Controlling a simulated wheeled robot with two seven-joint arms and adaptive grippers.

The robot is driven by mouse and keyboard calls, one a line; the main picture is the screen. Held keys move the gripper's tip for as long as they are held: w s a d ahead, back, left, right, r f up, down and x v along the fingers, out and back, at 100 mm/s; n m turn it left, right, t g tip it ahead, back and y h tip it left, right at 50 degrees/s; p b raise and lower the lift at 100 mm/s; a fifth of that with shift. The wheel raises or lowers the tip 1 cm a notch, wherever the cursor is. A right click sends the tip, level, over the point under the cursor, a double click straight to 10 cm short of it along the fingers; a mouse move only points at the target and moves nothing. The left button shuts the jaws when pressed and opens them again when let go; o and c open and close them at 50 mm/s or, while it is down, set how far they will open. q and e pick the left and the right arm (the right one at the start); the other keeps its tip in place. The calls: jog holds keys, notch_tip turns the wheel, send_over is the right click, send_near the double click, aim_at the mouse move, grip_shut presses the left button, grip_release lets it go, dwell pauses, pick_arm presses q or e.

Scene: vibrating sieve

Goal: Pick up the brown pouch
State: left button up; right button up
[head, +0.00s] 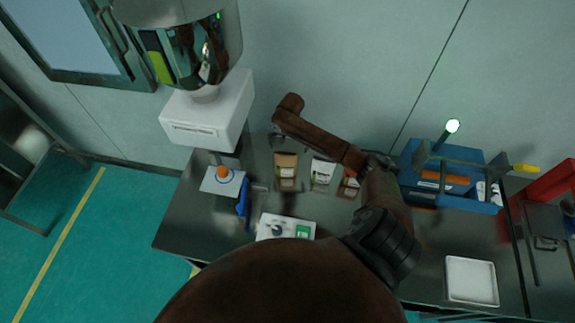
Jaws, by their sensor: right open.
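The brown pouch (286,168) stands on the dark table near its back edge, with a pale label on its front. It is the left one of three pouches in a row. My right arm reaches in from the lower right and bends left above the pouches. My right gripper (280,138) shows small and dark below the wrist, just behind and to the left of the brown pouch's top. It is open, and its fingers are partly hidden. I cannot tell whether it touches the pouch. My left gripper is not in view.
A white pouch (322,174) and a reddish pouch (349,184) stand to the right. A blue-handled item (243,197) lies left, near the sieve machine (210,115). A white device (287,227) sits in front. A blue toolbox (465,200) and white tray (471,280) are right.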

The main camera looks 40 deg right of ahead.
aim_at(287, 156)
jog(key=shift+g, duration=0.4)
jog(key=f, duration=0.1)
jog(key=s+a+f, duration=0.1)
jog(key=a+f, duration=0.1)
jog(key=shift+s+a, duration=0.2)
jog(key=shift+s, duration=0.05)
jog(key=f, duration=0.3)
jog(key=f+p, duration=0.1)
jog(key=f, duration=0.1)
jog(key=shift+a+f, duration=0.3)
jog(key=shift+c, duration=0.4)
jog(key=c, duration=1.1)
